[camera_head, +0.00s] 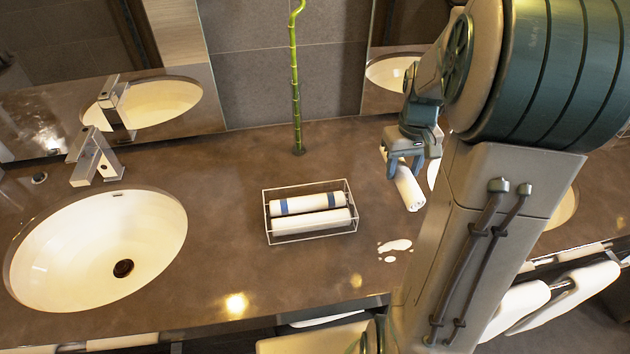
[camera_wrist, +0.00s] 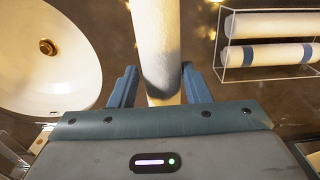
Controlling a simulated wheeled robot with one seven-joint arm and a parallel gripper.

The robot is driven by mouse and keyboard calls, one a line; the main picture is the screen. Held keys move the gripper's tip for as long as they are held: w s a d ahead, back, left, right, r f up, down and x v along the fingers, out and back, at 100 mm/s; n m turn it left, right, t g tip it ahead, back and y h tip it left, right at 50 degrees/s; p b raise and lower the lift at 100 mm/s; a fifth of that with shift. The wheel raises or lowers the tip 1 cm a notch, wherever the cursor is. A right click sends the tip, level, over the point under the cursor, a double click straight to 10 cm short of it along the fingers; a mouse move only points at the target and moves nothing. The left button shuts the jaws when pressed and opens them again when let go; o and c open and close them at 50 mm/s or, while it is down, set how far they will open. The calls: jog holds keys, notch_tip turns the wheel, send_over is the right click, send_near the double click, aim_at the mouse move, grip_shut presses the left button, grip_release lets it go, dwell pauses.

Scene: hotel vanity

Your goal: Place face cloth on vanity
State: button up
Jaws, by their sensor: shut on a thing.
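The face cloth is a white roll (camera_head: 409,189) in my gripper (camera_head: 410,160), over the right part of the brown vanity top (camera_head: 225,190). In the wrist view the cloth (camera_wrist: 156,40) runs lengthwise between the two blue fingers of my gripper (camera_wrist: 160,88) and reaches the top edge. My gripper is shut on it. The cloth appears held above the counter; the exact height is hard to tell. My arm hides part of the counter to the right.
A sink (camera_head: 70,240) and faucet (camera_head: 90,160) are left. A bamboo stalk (camera_head: 295,90) stands behind. White spilled patches (camera_head: 395,245) lie near the front right. Counter between sink and basket is clear.

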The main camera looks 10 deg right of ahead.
jog(key=w+a+f+p, duration=0.1)
jog(key=w+a+f, duration=0.1)
jog(key=w, duration=0.1)
jog(key=w+a+f, duration=0.2)
jog(key=w, duration=0.1)
jog(key=w+a+f+p, duration=0.1)
jog(key=w+a+f, duration=0.1)
jog(key=w, duration=0.1)
jog(key=shift+w+a+f+p, duration=0.15)
jog(key=shift+a+f+p, duration=0.2)
jog(key=shift+f, duration=0.05)
jog(key=shift+f+p, duration=0.5)
jog(key=shift+f, duration=1.55)
jog(key=shift+f, duration=0.2)
jog(key=o, duration=1)
jog(key=shift+r, duration=0.1)
